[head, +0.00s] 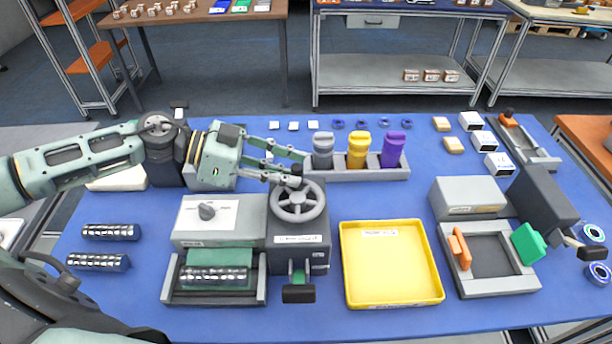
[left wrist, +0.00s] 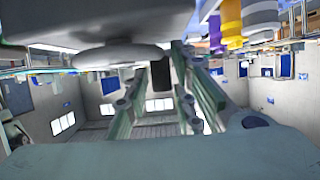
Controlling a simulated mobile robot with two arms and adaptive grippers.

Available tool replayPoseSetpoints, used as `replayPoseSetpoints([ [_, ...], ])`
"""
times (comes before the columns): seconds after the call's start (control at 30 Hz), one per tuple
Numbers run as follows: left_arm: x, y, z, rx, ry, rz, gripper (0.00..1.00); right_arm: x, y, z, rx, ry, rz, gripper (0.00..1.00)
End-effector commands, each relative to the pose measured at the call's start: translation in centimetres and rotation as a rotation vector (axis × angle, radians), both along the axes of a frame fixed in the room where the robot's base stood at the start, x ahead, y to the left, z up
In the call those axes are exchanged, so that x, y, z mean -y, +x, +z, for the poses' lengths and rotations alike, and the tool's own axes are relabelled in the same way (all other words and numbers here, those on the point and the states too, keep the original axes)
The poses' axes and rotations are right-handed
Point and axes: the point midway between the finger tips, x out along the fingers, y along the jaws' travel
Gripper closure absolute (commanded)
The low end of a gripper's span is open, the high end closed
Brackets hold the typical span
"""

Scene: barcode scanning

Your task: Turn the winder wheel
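The winder wheel (head: 298,203) is a grey spoked handwheel. It lies flat on top of a dark machine block (head: 300,248) left of the table's middle. My left gripper (head: 301,168) reaches in from the left at the wheel's far edge. Its two fingers are apart, with a small dark knob (head: 296,169) between them. In the left wrist view, the wheel (left wrist: 120,54) shows from below and the dark knob (left wrist: 161,78) stands between the fingers; contact with it is unclear. My right gripper is not in view.
A grey box with a dial (head: 206,217) adjoins the winder on the left. A yellow tray (head: 393,295) lies to its right. A rack with grey, yellow and purple bottles (head: 357,174) stands close behind. Striped rolls (head: 111,232) lie at the left.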

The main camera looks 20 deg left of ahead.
Motion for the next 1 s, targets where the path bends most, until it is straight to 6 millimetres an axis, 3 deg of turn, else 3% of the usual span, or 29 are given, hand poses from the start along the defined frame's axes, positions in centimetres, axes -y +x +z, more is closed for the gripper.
replayPoseSetpoints([
  [0.43,0.5,-0.1,-0.6,0.000,0.000,0.003,0.76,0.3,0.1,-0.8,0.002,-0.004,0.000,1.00],
  [0.7,0.5,-0.1,-0.6,0.000,0.000,0.002,0.99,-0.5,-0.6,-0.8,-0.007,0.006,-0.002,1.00],
  [1.0,0.6,-0.1,-0.6,-0.003,-0.001,-0.010,1.00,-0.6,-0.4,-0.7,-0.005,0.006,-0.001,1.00],
])
